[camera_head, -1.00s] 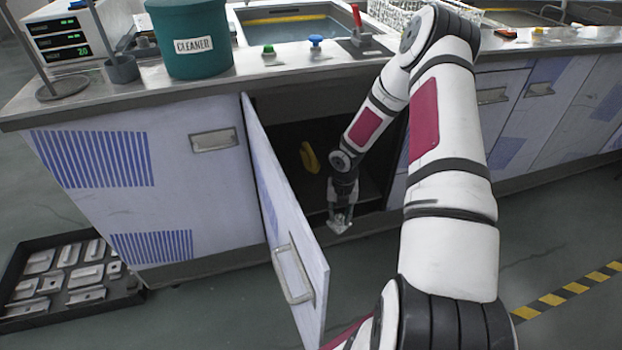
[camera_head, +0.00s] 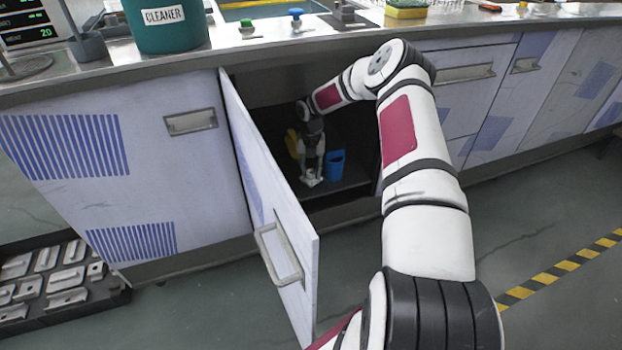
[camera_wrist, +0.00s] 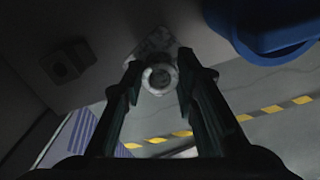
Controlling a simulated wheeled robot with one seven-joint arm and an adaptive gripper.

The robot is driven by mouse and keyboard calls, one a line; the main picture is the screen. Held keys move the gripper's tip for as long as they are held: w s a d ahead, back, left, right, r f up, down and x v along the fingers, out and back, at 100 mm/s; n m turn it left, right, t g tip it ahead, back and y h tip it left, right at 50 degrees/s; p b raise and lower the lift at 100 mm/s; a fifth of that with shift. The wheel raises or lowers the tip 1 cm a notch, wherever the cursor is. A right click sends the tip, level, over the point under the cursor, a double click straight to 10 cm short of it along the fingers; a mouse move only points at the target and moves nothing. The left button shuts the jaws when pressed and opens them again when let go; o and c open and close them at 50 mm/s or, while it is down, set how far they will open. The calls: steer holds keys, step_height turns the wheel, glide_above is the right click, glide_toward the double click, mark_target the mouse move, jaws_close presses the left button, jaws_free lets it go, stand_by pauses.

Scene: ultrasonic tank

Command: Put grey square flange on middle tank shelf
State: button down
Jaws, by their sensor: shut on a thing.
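The grey square flange (camera_head: 311,180) is inside the open cabinet, low near its front edge. My gripper (camera_head: 312,172) points down and is shut on it. In the wrist view the flange's pale round collar (camera_wrist: 160,76) sits between the two fingertips (camera_wrist: 157,74), and part of its square plate shows behind. The dark cabinet shelf (camera_head: 350,186) lies around and below the flange. I cannot tell whether the flange touches the shelf.
A blue cup (camera_head: 336,164) stands just right of my gripper. A yellow object (camera_head: 293,144) is behind to the left. The open door (camera_head: 262,200) stands close on the left. The countertop (camera_head: 270,48) overhangs the opening. A tray of metal parts (camera_head: 50,285) lies on the floor.

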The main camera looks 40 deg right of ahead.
mark_target(311, 171)
steer(key=shift+f+b, duration=0.95)
steer(key=shift+f, duration=0.85)
steer(key=shift+f, duration=0.2)
steer(key=c, duration=1.3)
jaws_free()
steer(key=shift+r, duration=0.1)
step_height(311, 171, up, 8)
steer(key=p, duration=0.3)
